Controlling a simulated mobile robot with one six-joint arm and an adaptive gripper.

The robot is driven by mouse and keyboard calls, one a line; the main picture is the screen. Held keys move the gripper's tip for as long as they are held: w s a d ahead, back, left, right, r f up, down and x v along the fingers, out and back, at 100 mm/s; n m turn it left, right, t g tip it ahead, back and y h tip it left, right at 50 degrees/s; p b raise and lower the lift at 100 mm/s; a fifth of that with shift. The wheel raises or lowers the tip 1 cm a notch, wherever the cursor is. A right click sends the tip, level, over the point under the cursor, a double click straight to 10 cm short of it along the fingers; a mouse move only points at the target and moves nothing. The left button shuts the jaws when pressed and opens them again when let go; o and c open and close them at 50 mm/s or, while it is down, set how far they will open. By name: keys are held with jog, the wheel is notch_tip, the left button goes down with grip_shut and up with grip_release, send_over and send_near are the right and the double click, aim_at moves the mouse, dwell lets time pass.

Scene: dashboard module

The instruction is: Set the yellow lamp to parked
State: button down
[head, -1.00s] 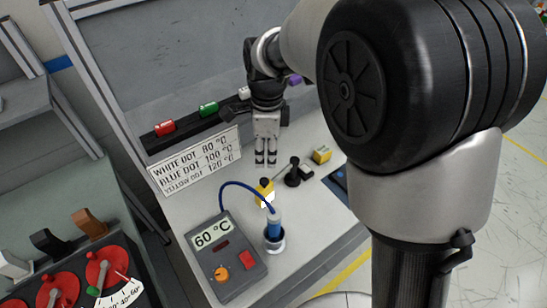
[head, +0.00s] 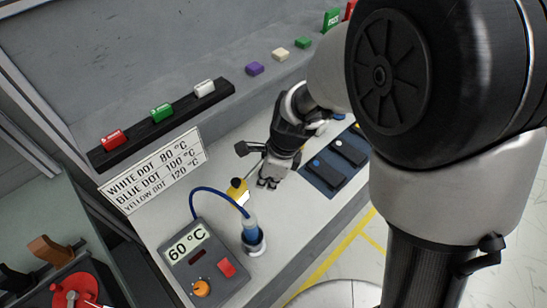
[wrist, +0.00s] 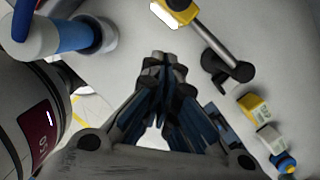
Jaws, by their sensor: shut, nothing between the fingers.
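The yellow lamp (head: 238,191) stands on the bench beside the blue cylinder, partly hidden by my gripper. In the wrist view its yellow head (wrist: 168,14) with a bright white face is at the top, on a grey rod that runs to a black ball (wrist: 243,72). A black pivot base (wrist: 212,60) lies beside the rod. My gripper (head: 268,184) is shut and empty, pointing down just right of the lamp in the head view. In the wrist view its fingertips (wrist: 166,62) are apart from the lamp head. Any parked mark is not visible.
A grey 60 °C box (head: 205,262) with a blue cable and blue cylinder (head: 252,232) stands close by. A dot-temperature sign (head: 152,172) is behind. Blue panels with black rockers (head: 335,165) lie right. Yellow (wrist: 257,107) and white (wrist: 270,138) blocks sit near the pivot.

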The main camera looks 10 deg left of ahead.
jog(key=a, duration=0.4)
jog(key=shift+w+f, duration=0.15)
jog(key=shift+f, duration=0.15)
jog(key=shift+w+a+p, duration=0.15)
jog(key=shift+a+p, duration=0.55)
jog(key=shift+p, duration=0.1)
